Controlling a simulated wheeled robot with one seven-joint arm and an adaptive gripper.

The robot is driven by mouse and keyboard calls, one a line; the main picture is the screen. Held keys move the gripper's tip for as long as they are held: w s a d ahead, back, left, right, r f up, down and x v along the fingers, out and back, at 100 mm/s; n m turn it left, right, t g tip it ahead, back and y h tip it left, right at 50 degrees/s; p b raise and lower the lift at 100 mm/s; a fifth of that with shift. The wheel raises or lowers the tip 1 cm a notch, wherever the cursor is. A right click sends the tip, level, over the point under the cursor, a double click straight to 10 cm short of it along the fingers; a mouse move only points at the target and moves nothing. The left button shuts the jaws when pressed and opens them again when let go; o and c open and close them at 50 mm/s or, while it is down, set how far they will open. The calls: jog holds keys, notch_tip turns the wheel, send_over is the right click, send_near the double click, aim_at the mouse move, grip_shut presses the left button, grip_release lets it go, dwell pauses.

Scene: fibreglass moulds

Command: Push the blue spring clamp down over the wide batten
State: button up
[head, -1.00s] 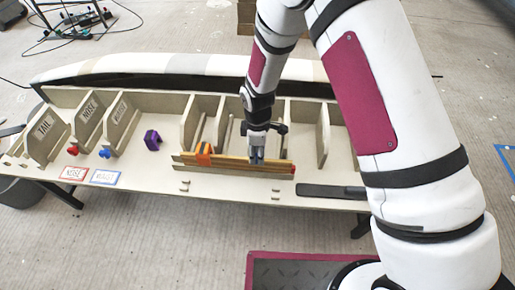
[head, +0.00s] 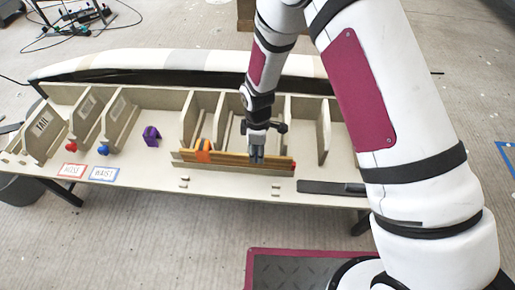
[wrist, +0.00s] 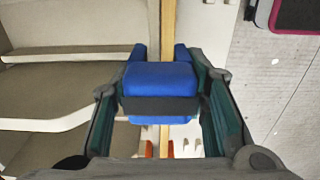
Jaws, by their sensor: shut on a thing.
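My gripper (wrist: 160,92) is shut on the blue spring clamp (wrist: 160,78), one finger on each side of it. In the wrist view, the clamp's two prongs point up the picture. The wooden batten (wrist: 168,22) runs from the top edge to between the prongs, nearer the right one. The clamp body hides the batten there, so I cannot tell how far down the clamp sits. In the head view, my gripper (head: 257,154) is at the right half of the batten (head: 230,161), and the clamp is hardly visible. An orange clamp (head: 203,150) sits across the batten's left part.
A purple clamp (head: 151,136) stands on the bench left of the batten. A red piece (head: 71,146) and a blue piece (head: 103,150) are farther left, near two label cards (head: 104,174). Upright panels (head: 323,135) stand behind the batten. A dark bar (head: 330,187) lies at right.

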jog(key=shift+f+b, duration=0.65)
jog(key=shift+f, duration=0.45)
jog(key=o, duration=1.3)
jog(key=shift+c, duration=0.2)
notch_tip(320, 180, up, 12)
jog(key=shift+r, duration=0.1)
